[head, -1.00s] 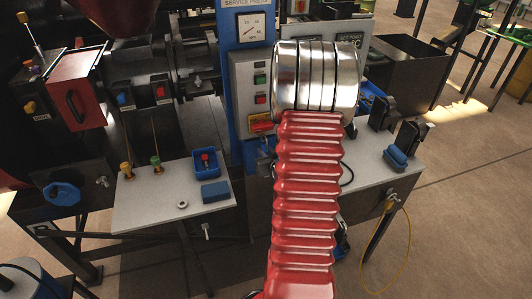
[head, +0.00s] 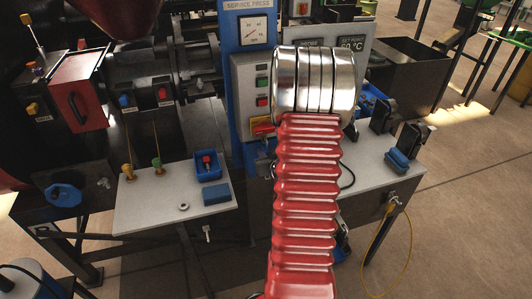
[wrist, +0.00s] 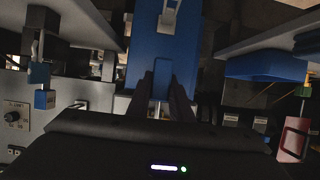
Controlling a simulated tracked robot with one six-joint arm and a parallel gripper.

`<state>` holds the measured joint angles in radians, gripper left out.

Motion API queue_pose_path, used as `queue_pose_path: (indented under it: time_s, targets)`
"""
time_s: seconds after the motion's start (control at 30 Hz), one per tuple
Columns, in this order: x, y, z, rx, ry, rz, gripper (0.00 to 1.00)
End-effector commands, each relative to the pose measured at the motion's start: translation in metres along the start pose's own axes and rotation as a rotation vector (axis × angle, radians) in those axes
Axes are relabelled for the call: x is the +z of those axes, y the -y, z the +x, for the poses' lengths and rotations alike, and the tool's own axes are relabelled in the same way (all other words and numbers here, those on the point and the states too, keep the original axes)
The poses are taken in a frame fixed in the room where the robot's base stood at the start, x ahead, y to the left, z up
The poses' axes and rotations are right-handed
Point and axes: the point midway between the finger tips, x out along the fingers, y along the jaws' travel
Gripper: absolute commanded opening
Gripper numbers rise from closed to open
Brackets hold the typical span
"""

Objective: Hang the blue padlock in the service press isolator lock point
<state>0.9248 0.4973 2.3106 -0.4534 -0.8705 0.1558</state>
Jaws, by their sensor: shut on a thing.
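In the wrist view, which looks upside down, my gripper (wrist: 162,82) has two dark fingers shut on a small blue block, the blue padlock (wrist: 161,68). A thin pale piece, perhaps its shackle, shows between the fingers. Behind it is the blue press column (wrist: 140,50). In the head view, the red and yellow isolator switch (head: 262,126) sits low on the grey control box (head: 248,80). My red and silver arm stands just right of it and hides my gripper and the padlock. I cannot make out the lock point or any contact with it.
A left shelf holds a blue tray (head: 207,165) and a blue block (head: 216,194). Dark clamps (head: 384,115) and another blue item (head: 397,160) stand on the right shelf (head: 360,188). A yellow cable (head: 411,235) hangs off its front. The set point box (head: 345,55) is behind my arm.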

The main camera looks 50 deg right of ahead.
Motion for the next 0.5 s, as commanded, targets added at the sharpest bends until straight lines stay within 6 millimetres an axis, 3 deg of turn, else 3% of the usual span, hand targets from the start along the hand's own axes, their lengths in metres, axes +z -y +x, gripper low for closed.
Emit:
queue_pose_path:
  time_s: [0.5]
  targets:
    - [0.0089,-0.0004,0.0039,0.0,-0.001,0.0,0.0]
